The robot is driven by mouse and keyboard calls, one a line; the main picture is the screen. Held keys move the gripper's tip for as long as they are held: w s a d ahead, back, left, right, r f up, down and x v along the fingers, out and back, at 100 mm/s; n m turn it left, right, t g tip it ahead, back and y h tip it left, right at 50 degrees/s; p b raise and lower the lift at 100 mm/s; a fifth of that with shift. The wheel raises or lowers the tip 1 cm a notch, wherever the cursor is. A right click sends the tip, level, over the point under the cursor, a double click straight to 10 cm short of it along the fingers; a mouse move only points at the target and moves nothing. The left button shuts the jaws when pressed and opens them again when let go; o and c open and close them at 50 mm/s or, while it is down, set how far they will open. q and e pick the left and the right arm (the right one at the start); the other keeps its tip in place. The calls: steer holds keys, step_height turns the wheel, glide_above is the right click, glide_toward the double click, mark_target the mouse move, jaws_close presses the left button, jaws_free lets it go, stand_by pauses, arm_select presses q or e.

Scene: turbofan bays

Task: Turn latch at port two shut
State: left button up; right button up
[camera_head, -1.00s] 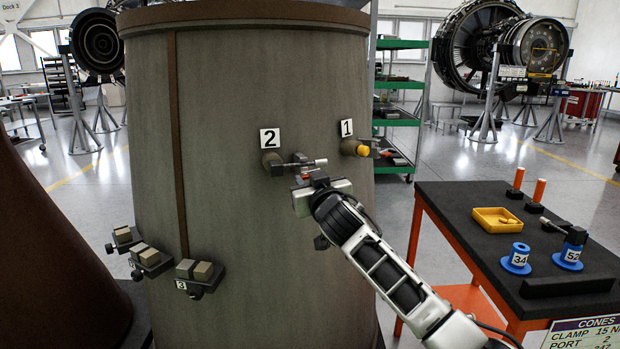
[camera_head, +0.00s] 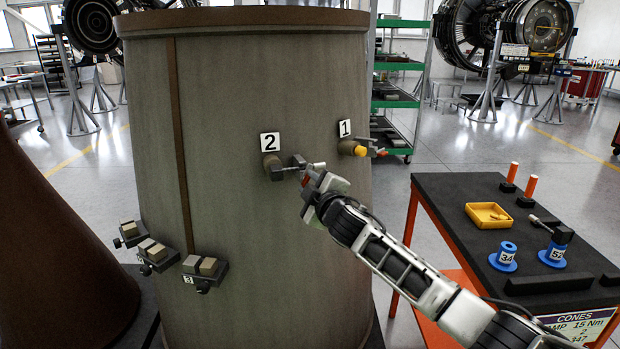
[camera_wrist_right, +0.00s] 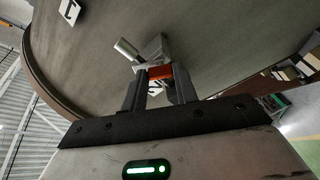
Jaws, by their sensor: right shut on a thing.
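The port two latch (camera_head: 297,167) sticks out of the brown fitting under the "2" label (camera_head: 270,142) on the large drum. It has a dark block, a pale metal bar and a red part. My right gripper (camera_head: 308,180) reaches it from the lower right. In the right wrist view the fingers (camera_wrist_right: 157,88) are on either side of the red part (camera_wrist_right: 160,72), shut on the latch. The pale bar (camera_wrist_right: 126,49) shows just beyond the fingertips. The fingers hide some of the latch. My left gripper is not in view.
The port one fitting (camera_head: 352,148) with a yellow end is close by on the right. Dark clamps (camera_head: 205,270) stick out low on the drum (camera_head: 240,230). A black-topped cart (camera_head: 460,200) stands at the right with a yellow tray (camera_head: 488,215) and blue spools.

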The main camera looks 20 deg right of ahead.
steer(key=n, duration=0.6)
steer(key=shift+g, duration=0.4)
stand_by(0.3)
steer(key=o, duration=1)
steer(key=shift+r, duration=0.1)
steer(key=s, duration=0.5)
steer(key=s+d+r+b, duration=0.1)
steer(key=s, duration=0.4)
steer(key=s+r, duration=0.1)
steer(key=s, duration=0.4)
steer(key=shift+s+d+b, duration=0.2)
steer(key=shift+s+b, duration=0.2)
